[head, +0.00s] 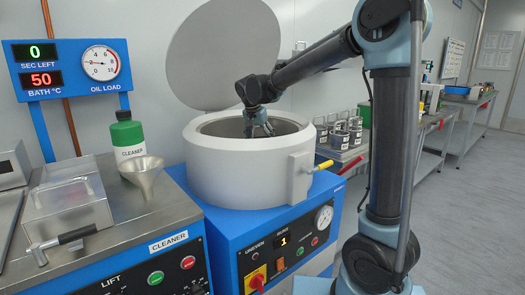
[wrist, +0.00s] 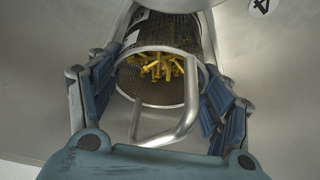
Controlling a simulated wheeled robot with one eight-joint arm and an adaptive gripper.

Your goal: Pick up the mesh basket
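The mesh basket (wrist: 138,80) shows in the wrist view, a dark mesh cylinder with a bright metal rim and a bent metal handle (wrist: 180,128). Several brass-coloured pieces (wrist: 158,66) lie inside it. My gripper (wrist: 162,95) is open, its blue-grey fingers spread to the left and right of the basket, with the handle between them. I cannot tell whether a finger touches the basket. In the head view my gripper (head: 259,130) reaches down into the open white round drum (head: 235,165). The drum's wall hides the basket there.
The drum's round lid (head: 222,55) stands raised behind my arm. A latch with a yellow handle (head: 322,166) is on the drum's right. A funnel (head: 142,175) and green cleaner bottle (head: 127,135) stand at left.

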